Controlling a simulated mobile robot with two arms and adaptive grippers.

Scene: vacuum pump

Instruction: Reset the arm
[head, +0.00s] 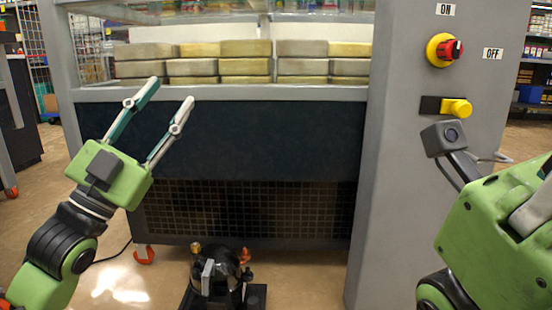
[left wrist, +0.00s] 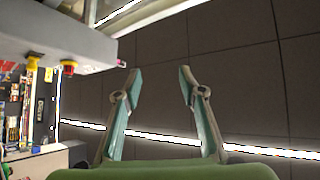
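My left gripper (head: 168,102) is raised at the left of the head view, in front of the display case. Its two fingers are spread apart with nothing between them. The left wrist view shows the same open fingers (left wrist: 158,80) against the dark ceiling. My right arm (head: 500,235) comes in at the right edge, in front of the grey panel.
The grey panel (head: 420,200) carries a red and yellow knob (head: 444,50) between ON and OFF labels, and a yellow switch (head: 456,107) below. The case holds stacked boxes (head: 245,68). A black pump (head: 218,275) stands on the floor in front. Floor at the left is fairly clear.

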